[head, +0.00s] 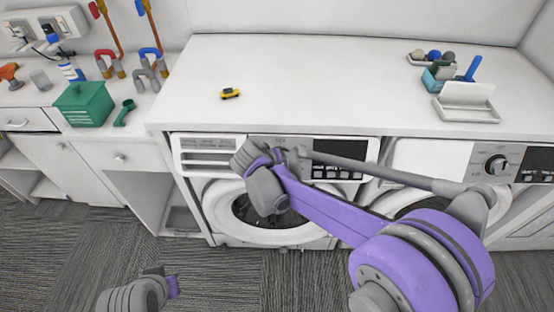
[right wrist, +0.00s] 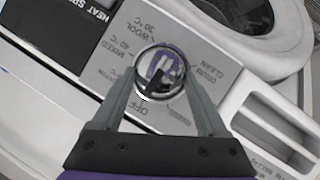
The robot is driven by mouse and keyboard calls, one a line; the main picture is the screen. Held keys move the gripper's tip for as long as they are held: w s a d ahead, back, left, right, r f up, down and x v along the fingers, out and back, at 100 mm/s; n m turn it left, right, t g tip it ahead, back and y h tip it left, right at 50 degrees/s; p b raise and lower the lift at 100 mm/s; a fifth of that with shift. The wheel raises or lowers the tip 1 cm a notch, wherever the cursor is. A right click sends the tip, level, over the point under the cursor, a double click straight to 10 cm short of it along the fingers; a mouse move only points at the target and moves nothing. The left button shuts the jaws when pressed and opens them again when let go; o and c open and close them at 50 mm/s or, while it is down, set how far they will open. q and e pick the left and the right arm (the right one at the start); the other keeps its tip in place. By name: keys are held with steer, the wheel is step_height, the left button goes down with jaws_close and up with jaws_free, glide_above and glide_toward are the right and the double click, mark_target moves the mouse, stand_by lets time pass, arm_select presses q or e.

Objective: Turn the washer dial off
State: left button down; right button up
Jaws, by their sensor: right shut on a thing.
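My right gripper (right wrist: 161,82) is shut on the dial, with a grey finger on each side. I cannot tell exactly which label the knob's mark points at. In the head view, my right wrist and arm cover this dial in front of the left washer (head: 210,204).
A second washer with its own dial (head: 497,165) stands to the right. The white counter (head: 330,85) above holds a small yellow toy car (head: 230,93) and a blue caddy (head: 436,78). A green box (head: 84,104) sits on the left cabinet. Grey carpet (head: 60,250) lies in front.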

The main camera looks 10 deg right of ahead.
stand_by(0.4)
steer(key=o, duration=1.3)
steer(key=shift+c, duration=0.2)
steer(key=v, duration=1.1)
steer(key=shift+f, duration=0.15)
steer(key=s+d+f+y, duration=0.2)
steer(key=s+d+f, duration=0.2)
steer(key=s, duration=0.6)
steer(key=s+d+f+g+y, duration=0.1)
steer(key=s+d+f+y, duration=0.2)
steer(key=s, duration=0.8)
steer(key=shift+d+f+m, duration=0.3)
steer(key=shift+d+f, duration=0.2)
